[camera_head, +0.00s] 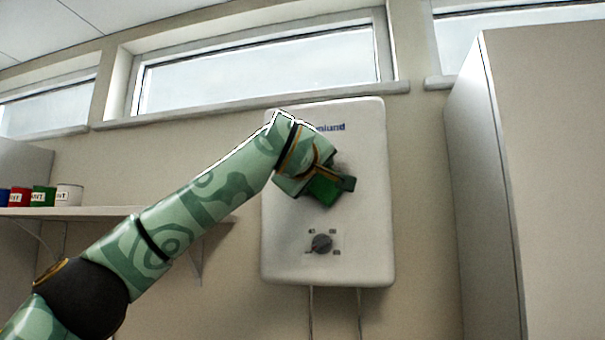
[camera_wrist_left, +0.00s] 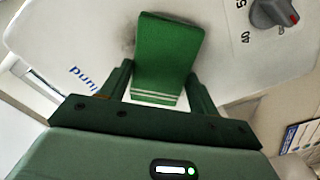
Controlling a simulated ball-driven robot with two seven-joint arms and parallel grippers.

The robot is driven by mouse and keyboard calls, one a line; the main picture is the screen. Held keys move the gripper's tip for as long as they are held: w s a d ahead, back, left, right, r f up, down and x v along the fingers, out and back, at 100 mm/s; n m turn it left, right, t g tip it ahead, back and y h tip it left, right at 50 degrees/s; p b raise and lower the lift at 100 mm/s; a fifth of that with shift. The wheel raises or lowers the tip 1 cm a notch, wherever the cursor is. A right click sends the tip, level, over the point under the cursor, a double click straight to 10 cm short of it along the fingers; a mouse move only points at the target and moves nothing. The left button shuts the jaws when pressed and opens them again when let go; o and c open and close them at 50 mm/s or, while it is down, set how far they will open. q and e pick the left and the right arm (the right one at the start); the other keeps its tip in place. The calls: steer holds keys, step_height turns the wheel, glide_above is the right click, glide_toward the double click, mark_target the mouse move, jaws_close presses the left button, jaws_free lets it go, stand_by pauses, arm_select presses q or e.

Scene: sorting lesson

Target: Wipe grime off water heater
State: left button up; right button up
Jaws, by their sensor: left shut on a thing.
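The white water heater (camera_head: 290,230) hangs on the wall in the head view, with a blue logo near its top and a dark knob (camera_head: 321,242) low on its front. Dark grime (camera_head: 342,165) shows around my left gripper (camera_head: 325,185). My left gripper is at the middle of the front face, shut on a green cloth (camera_head: 324,190). In the left wrist view the green cloth (camera_wrist_left: 168,50) with white stripes sits between the fingers against the heater (camera_wrist_left: 60,30). A grey smudge (camera_wrist_left: 128,38) shows beside it, partly hidden by the cloth. My right gripper is not in view.
A shelf (camera_head: 110,211) at the left holds several paint cans, with a white one (camera_head: 69,195) at its near end. A tall pale cabinet (camera_head: 540,180) stands at the right. Windows (camera_head: 260,70) run above the heater. Two pipes hang below it.

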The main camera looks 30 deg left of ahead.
arm_select(q)
steer(key=d, duration=0.2)
steer(key=w+d+p, duration=0.1)
steer(key=d, duration=0.3)
steer(key=shift+w, duration=0.25)
steer(key=shift+d, duration=0.3)
steer(key=shift+w+d, duration=0.1)
steer(key=shift+d, duration=0.05)
steer(key=shift+s+a+b, duration=1.05)
steer(key=shift+s+a, duration=0.6)
steer(key=shift+a, duration=5.25)
steer(key=shift+d+b+v, duration=0.2)
steer(key=shift+b+v, duration=1.5)
steer(key=shift+v, duration=1.2)
